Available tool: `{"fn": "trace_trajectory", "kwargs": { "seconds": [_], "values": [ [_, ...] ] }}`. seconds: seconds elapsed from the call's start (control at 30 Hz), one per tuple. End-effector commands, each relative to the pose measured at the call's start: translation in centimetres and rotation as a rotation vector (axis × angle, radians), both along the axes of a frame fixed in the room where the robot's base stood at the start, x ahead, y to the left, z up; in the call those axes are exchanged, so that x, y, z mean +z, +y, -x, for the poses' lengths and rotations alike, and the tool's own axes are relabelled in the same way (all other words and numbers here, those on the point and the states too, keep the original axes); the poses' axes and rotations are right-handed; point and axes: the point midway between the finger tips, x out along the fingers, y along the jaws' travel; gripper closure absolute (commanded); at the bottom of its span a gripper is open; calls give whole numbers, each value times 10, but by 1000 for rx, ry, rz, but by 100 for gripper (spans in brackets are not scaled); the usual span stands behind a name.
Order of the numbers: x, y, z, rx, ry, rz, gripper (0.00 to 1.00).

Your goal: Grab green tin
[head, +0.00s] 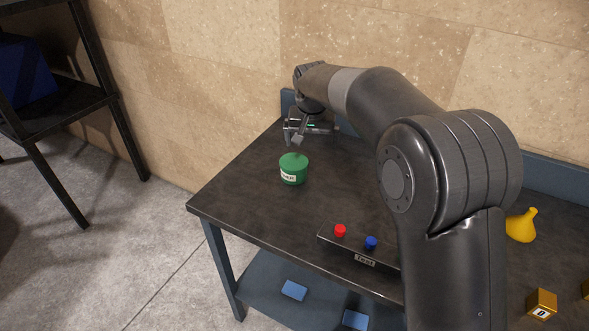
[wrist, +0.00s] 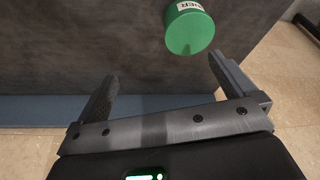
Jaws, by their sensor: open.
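The green tin (head: 294,170) is a short round tin with a white label, standing on the dark table near its left end. In the wrist view the green tin (wrist: 189,30) shows at the top, cut by the frame edge, beyond the right finger. My gripper (head: 296,139) hangs just behind the tin in the head view, close to the back of the table. In the wrist view my gripper (wrist: 165,80) is open, with nothing between its two fingers. The tin is outside the fingers, and no contact shows.
The dark table (head: 240,188) has clear room around the tin. A control box with a red button (head: 340,230) and a blue button (head: 371,242) sits at the front. A yellow funnel-shaped thing (head: 522,226) and an orange block (head: 541,303) are at the right. A wall stands behind.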

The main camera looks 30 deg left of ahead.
Motion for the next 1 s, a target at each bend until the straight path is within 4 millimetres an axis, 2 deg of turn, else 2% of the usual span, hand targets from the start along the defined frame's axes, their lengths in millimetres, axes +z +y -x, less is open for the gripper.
{"fn": "trace_trajectory", "kwargs": {
  "seconds": [0.03,0.1,0.23,0.37,0.63,0.87,1.0],
  "values": [
    [-12,18,2,13,5,4,0],
    [-22,36,4,23,7,6,0],
    [-34,55,6,32,10,9,0],
    [-43,60,5,34,11,10,0],
    [-81,63,-6,34,12,12,0],
    [-98,64,-13,33,12,10,0],
    [-116,65,-23,32,12,11,0]
  ]
}}
